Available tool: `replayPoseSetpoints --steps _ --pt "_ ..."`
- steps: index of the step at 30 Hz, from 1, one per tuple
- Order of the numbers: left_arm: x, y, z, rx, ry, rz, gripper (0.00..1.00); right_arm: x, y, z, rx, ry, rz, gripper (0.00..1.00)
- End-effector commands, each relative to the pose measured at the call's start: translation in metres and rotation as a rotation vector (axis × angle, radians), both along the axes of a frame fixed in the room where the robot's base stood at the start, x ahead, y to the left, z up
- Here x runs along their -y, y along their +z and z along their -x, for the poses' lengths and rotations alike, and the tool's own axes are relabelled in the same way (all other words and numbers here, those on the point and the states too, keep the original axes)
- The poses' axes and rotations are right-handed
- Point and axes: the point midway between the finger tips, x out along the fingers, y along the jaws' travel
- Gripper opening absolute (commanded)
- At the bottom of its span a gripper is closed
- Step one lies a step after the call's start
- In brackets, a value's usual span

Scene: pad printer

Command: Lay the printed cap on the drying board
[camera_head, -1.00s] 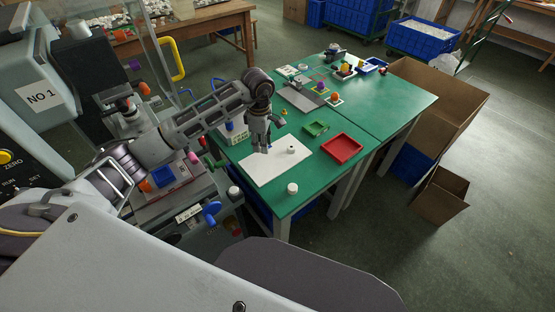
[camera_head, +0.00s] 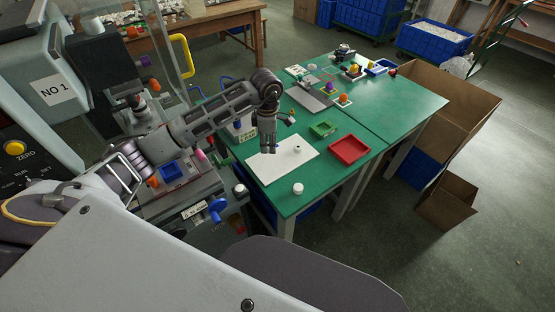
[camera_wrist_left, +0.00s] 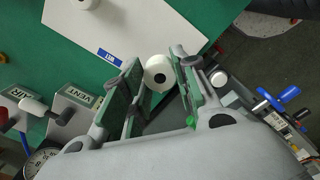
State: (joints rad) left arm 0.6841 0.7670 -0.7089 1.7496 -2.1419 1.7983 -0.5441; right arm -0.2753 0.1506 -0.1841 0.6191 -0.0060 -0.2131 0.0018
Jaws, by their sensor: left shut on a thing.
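My left gripper (camera_head: 270,148) hangs fingers-down over the white drying board (camera_head: 283,167) in the head view. In the left wrist view, its green-padded fingers (camera_wrist_left: 157,88) are shut on a white round cap (camera_wrist_left: 157,70) with a black mark in its middle. Beyond the cap, the board (camera_wrist_left: 130,25) has a blue label at its edge. The gap between cap and board is hard to judge. Another cap with a dark centre (camera_head: 297,149) lies on the board. My right gripper is out of view.
The board lies on a green table (camera_head: 322,188). A red tray (camera_head: 348,150) and a green tray (camera_head: 322,129) stand to its right. A white pot (camera_head: 298,188) stands near the front edge. The printer (camera_head: 45,90) is at left. Bare board surrounds the lying cap.

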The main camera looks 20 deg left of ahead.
Motion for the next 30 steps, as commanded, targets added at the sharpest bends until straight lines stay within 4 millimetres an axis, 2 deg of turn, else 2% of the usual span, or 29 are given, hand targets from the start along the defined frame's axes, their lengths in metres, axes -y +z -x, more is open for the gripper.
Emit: replayPoseSetpoints --steps 12,26,30 --pt "0.000 -0.051 0.000 -0.001 0.001 0.000 0.20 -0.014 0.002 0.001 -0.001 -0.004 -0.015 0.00" --pt "0.000 -0.058 0.000 0.000 0.000 0.000 0.20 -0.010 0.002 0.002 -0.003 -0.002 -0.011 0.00" --pt "0.000 -0.067 0.000 -0.002 0.000 0.001 0.20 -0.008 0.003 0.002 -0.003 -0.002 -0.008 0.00"
